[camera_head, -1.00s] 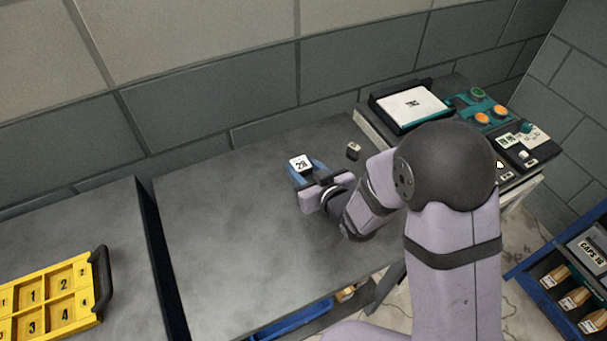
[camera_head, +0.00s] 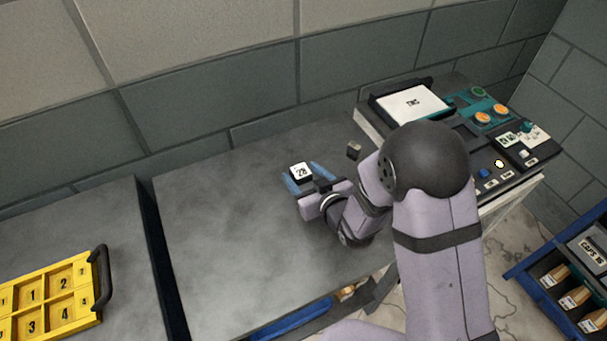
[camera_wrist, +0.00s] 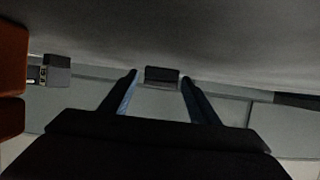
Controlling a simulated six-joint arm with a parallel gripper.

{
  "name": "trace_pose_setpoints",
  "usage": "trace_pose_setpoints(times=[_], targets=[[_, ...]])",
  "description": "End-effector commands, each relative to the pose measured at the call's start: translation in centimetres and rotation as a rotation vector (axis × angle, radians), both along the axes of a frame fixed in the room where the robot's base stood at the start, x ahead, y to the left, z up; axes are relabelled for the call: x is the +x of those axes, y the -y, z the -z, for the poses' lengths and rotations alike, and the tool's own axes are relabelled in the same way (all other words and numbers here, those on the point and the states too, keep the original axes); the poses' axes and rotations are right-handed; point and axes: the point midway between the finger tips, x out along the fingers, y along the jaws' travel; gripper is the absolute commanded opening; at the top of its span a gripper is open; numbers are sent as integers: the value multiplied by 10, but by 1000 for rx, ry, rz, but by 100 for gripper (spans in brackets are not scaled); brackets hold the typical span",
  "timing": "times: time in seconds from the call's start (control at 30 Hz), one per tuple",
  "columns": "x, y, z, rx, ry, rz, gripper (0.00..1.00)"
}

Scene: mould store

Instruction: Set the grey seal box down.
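The grey seal box (camera_head: 301,172), with a white top marked 28, is on the dark grey bench in the head view. My gripper (camera_head: 307,178) has its blue fingers on either side of it. In the wrist view the box (camera_wrist: 161,75) appears as a small dark block between the fingertips, with a gap to each finger. My gripper (camera_wrist: 160,88) is open there and not clamping the box. The box looks upright and resting on the bench; its underside is hidden.
A second small grey block (camera_head: 354,150) stands behind and right of the gripper. A control panel (camera_head: 487,172) with buttons is at the right. A yellow numbered tray (camera_head: 88,318) lies at the left, past a dark gap. The bench (camera_head: 220,240) left of the gripper is clear.

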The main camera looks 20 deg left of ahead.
Motion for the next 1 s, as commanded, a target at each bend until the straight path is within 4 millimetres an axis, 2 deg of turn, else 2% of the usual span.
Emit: trace_pose_setpoints(times=[0.37, 0.9, 1.0], targets=[[-2, 2, -5, 0, 0, 0, 56], [-48, 48, -34, -1, -2, 1, 56], [-49, 49, -36, -2, -4, -1, 56]])
